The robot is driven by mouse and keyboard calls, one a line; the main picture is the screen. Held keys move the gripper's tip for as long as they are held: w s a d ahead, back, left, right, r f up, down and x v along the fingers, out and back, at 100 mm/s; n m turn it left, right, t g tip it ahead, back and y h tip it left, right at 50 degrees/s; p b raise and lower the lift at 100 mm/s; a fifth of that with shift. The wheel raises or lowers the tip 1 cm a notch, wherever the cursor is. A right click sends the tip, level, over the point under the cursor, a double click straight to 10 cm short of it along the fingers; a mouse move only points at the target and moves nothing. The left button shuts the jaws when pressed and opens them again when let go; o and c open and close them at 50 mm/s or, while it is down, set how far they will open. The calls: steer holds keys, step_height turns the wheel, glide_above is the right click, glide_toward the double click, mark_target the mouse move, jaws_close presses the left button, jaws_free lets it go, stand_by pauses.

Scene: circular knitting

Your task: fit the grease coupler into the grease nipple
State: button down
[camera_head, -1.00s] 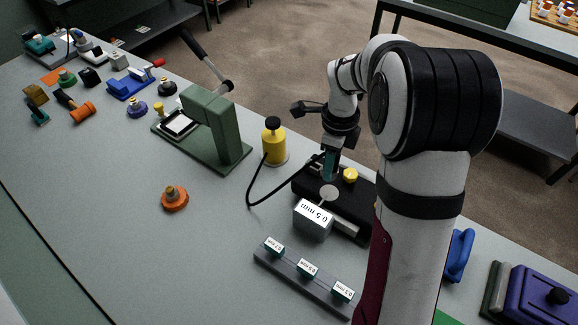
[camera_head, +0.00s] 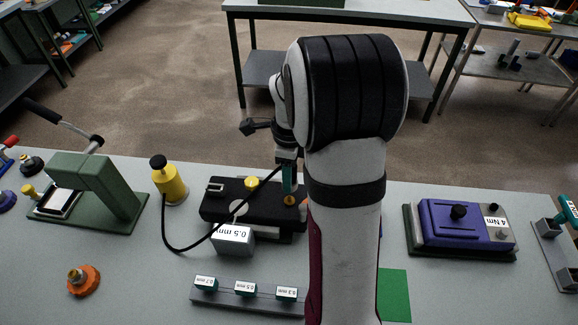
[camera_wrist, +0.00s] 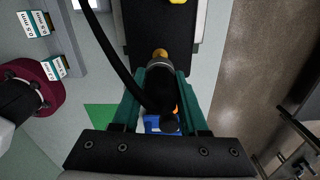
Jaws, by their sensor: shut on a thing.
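The grease coupler shows in the wrist view as a black body (camera_wrist: 160,88) with a grey metal end, on a black hose. My gripper (camera_wrist: 160,80) has teal fingers shut on the coupler; in the head view my gripper (camera_head: 289,180) is over the right part of a black block (camera_head: 218,205). The brass grease nipple (camera_head: 290,200) stands on that block just below my gripper. In the wrist view the nipple (camera_wrist: 160,53) shows right at the coupler's metal end. I cannot tell whether they touch or how far the coupler is on it.
The hose runs from a yellow grease pot (camera_head: 172,188) on the left across the block. A yellow knob (camera_head: 252,183) is on the block. A grey 0.5 mm block (camera_head: 233,241) and a gauge rack (camera_head: 222,300) stand in front. A purple box (camera_head: 455,226) stands to the right.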

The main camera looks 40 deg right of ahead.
steer(key=shift+f, duration=1.35)
steer(key=shift+f, duration=1.55)
steer(key=shift+c, duration=1.8)
jaws_free()
steer(key=shift+r, duration=0.15)
step_height(320, 180, up, 16)
steer(key=shift+f, duration=0.2)
